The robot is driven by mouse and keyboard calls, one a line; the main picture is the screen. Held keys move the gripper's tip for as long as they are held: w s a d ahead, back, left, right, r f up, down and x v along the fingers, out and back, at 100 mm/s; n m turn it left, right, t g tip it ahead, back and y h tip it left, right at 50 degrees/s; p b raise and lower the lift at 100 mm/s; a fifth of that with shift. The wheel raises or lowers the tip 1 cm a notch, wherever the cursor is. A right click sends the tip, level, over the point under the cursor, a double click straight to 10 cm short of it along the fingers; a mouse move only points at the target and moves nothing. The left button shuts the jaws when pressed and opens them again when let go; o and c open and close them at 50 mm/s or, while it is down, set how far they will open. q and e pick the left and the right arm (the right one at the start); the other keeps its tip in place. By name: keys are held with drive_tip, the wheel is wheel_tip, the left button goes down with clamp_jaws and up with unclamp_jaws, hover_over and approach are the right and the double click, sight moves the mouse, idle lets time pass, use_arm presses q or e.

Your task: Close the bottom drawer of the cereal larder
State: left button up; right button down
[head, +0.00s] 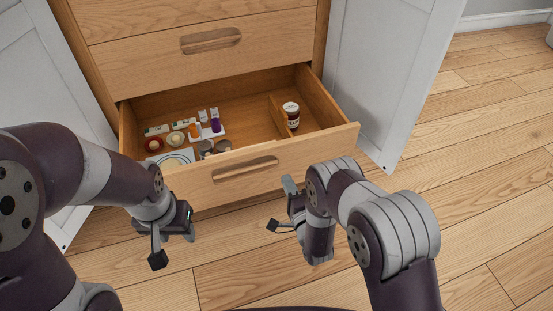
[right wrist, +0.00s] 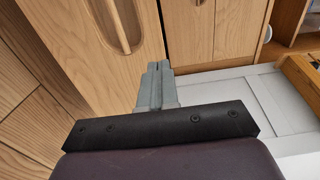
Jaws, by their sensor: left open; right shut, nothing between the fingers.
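The bottom drawer (head: 329,147) of the wooden larder is pulled out between two open white doors in the head view. Its front has a slot handle (head: 245,170). Small jars, cups and packets lie inside. My right gripper (head: 288,184) is in front of the drawer front, right of the handle, fingers toward it. In the right wrist view the gripper (right wrist: 156,72) is shut and empty before a wooden front (right wrist: 118,70) with a slot handle; I cannot tell whether it touches. My left gripper (head: 180,237) is open and empty, low in front of the drawer's left part.
A closed upper drawer (head: 200,55) sits above the open one. The white doors, left (head: 45,90) and right (head: 385,75), stand open on either side. The wooden floor at right (head: 480,170) is clear.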

sight(272, 149)
drive_tip(key=b+x, duration=0.1)
drive_tip(key=x, duration=0.2)
drive_tip(key=b+x, duration=0.2)
drive_tip(key=x, duration=0.1)
drive_tip(key=b+x, duration=0.1)
drive_tip(key=x, duration=0.3)
drive_tip(key=shift+f, duration=0.3)
use_arm(q)
drive_tip(key=shift+f+b, duration=0.35)
drive_tip(key=shift+f, duration=2.35)
use_arm(e)
drive_tip(key=shift+w+a+r, duration=0.15)
drive_tip(key=shift+w+r, duration=0.05)
drive_tip(key=shift+w, duration=0.25)
